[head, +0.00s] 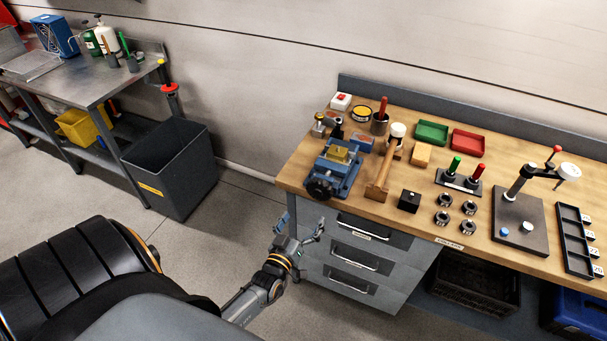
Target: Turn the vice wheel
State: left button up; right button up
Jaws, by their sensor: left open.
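The blue vice (340,172) stands at the left end of the wooden workbench, with a brass-coloured block (341,155) at its jaws. Its dark round wheel (318,189) faces the bench's front left edge. My left gripper (301,223) is open and empty, with its fingers spread. In the picture it is below the wheel, in front of the drawers and apart from the vice. My right gripper is not in view.
A wooden mallet (379,178) stands close to the right of the vice. A black cube (409,201) and several dark rings lie farther right. Grey drawers (352,258) are under the bench. A dark bin (170,165) stands left, with open floor between.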

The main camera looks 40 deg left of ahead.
pick_arm(q)
jog(key=a+n+y+b, duration=0.45)
jog(key=n+b, duration=0.25)
jog(key=n, duration=0.9)
jog(key=m+h+b, duration=0.5)
jog(key=m+b, duration=1.5)
send_near(318, 193)
jog(key=p+x, duration=0.1)
jog(key=x, duration=1)
jog(key=shift+w, duration=0.25)
